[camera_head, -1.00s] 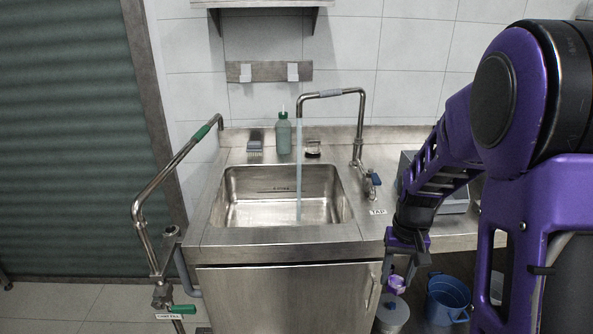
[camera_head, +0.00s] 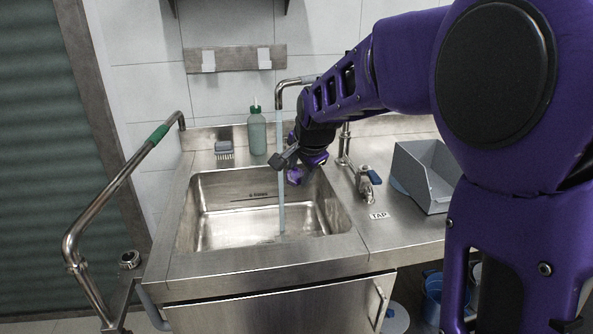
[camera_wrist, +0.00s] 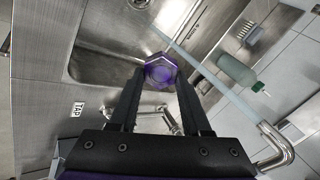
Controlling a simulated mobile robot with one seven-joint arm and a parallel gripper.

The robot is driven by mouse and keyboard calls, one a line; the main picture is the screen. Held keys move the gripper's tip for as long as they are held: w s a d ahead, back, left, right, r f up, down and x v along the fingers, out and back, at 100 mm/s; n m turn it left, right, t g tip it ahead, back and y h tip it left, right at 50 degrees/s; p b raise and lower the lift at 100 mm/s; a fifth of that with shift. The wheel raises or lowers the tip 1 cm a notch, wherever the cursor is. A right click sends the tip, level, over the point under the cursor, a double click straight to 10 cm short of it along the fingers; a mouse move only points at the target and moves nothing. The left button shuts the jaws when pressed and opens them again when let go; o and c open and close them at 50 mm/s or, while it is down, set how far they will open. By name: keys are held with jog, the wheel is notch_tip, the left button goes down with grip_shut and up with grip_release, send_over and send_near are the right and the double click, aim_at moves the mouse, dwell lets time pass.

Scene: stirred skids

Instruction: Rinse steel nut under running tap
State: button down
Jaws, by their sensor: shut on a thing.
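The steel nut (camera_wrist: 160,72), hexagonal with a purple sheen, is held between the tips of my gripper (camera_wrist: 158,84) in the wrist view. In the head view my gripper (camera_head: 298,170) is over the sink's (camera_head: 335,215) right rear part, just right of the water stream (camera_head: 281,195). The stream runs from the tap spout (camera_head: 297,81) down into the basin. In the wrist view the stream (camera_wrist: 222,88) passes to the right of the nut, and I see no water on the nut. My arm hides part of the spout and pipe.
A green bottle (camera_head: 257,132) and a brush (camera_head: 224,150) stand behind the basin. The tap handle (camera_head: 370,182) and TAP label (camera_head: 379,216) are right of the sink. A grey bin (camera_head: 428,175) stands further right. A bent pipe with a green grip (camera_head: 157,134) rises at the left.

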jog(key=w+a+f+p, duration=0.2)
jog(key=w, duration=0.5)
jog(key=w+a+f+p, duration=0.2)
jog(key=w, duration=0.6)
jog(key=shift+w+a, duration=0.2)
dwell(0.3)
jog(key=shift+w+d, duration=0.15)
jog(key=shift+w, duration=0.1)
dwell(0.5)
jog(key=shift+s, duration=0.15)
jog(key=shift+s+a, duration=0.3)
jog(key=shift+s, duration=0.1)
jog(key=shift+r, duration=0.1)
dwell(0.5)
jog(key=shift+w+d+p, duration=0.3)
jog(key=shift+w+p, duration=0.05)
jog(key=shift+w, duration=0.2)
